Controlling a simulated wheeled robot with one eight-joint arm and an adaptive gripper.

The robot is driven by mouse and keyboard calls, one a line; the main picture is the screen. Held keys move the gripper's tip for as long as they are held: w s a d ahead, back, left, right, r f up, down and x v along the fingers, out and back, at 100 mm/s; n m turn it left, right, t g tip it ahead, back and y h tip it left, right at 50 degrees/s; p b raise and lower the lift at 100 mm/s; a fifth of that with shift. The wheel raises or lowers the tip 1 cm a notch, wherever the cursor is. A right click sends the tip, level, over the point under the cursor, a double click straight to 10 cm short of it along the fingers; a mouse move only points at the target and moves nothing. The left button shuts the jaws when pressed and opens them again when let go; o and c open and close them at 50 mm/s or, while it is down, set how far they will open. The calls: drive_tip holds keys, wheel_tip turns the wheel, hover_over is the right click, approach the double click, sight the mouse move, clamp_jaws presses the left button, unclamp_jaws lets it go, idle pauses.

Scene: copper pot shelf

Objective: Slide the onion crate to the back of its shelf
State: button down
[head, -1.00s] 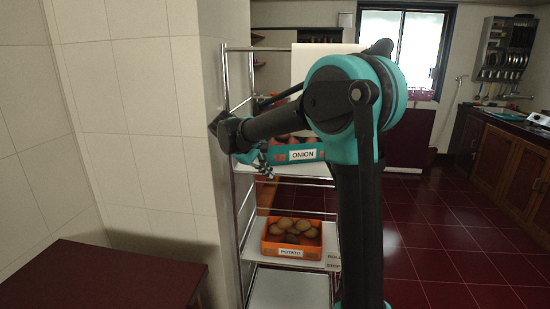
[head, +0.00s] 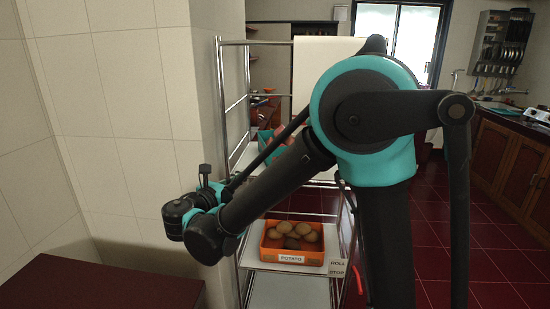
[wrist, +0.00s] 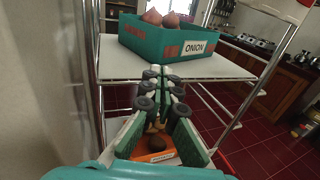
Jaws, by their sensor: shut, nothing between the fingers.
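The onion crate (wrist: 172,42) is teal with a white ONION label and holds a few reddish onions. It stands upright on a white shelf board (wrist: 120,68), with bare board between it and the near edge. In the head view only a teal piece of the crate (head: 265,139) shows; my arm hides the rest. My gripper (wrist: 156,78) is shut and empty. Its fingertips are near the shelf's near edge in the wrist view, apart from the crate. In the head view the fingers cannot be made out clearly.
An orange potato crate (head: 266,252) sits on the board below; it also shows under my gripper in the wrist view (wrist: 152,157). Chrome posts (head: 222,110) frame the rack. A tiled wall (head: 150,120) stands close on the left. A dark red table (head: 100,285) is at lower left.

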drive_tip(key=x, duration=1.3)
drive_tip(key=shift+w+d+r, duration=0.2)
drive_tip(key=shift+w+r, duration=0.05)
drive_tip(key=shift+w, duration=0.05)
